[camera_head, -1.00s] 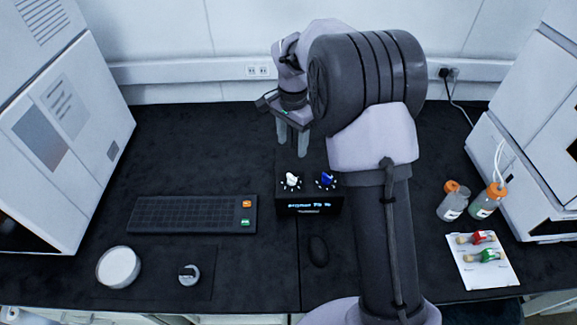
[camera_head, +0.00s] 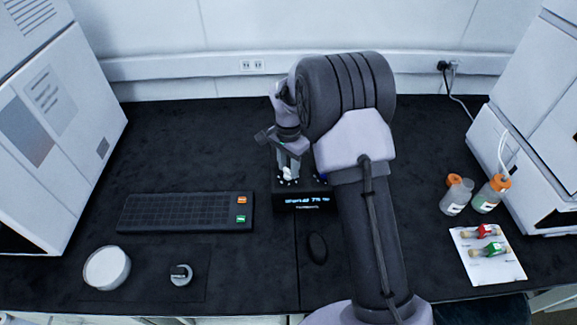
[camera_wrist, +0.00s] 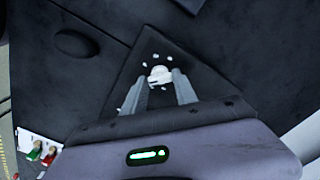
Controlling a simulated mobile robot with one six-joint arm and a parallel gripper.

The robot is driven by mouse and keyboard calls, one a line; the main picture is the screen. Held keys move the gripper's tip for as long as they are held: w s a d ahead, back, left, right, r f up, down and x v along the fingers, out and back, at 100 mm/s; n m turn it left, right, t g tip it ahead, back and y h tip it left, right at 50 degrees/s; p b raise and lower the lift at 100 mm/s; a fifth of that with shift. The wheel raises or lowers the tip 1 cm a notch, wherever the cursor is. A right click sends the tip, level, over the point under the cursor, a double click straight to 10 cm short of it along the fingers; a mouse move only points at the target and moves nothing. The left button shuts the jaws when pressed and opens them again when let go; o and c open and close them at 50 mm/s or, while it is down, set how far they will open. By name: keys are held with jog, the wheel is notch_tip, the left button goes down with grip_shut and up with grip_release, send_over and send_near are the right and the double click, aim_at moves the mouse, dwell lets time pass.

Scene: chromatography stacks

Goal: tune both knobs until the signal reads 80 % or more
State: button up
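The black control box (camera_head: 303,203) stands on the dark bench with a lit display on its front. The display text is too blurred to read surely. Its white knob (camera_head: 288,173) is on the left and its blue knob (camera_head: 322,178) is on the right, mostly hidden by my arm. My gripper (camera_head: 289,167) points down at the white knob. In the wrist view the two fingers are apart, one on each side of the white knob (camera_wrist: 160,75), with the fingertips close to it. The blue knob does not show there.
Capped bottles (camera_head: 457,196) and a white card (camera_head: 508,264) with vials are at right. A round white dish (camera_head: 107,267) sits front left. Large white instruments flank the bench.

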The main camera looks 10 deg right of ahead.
grip_shut()
jog(key=n+p, duration=0.2)
jog(key=n, duration=0.1)
jog(key=shift+r+n, duration=0.15)
jog(key=shift+n, duration=0.15)
jog(key=n+p, duration=0.2)
jog(key=n, duration=0.2)
jog(key=shift+n+p, duration=0.3)
jog(key=shift+n, duration=0.4)
jog(key=o, duration=0.7)
grip_release()
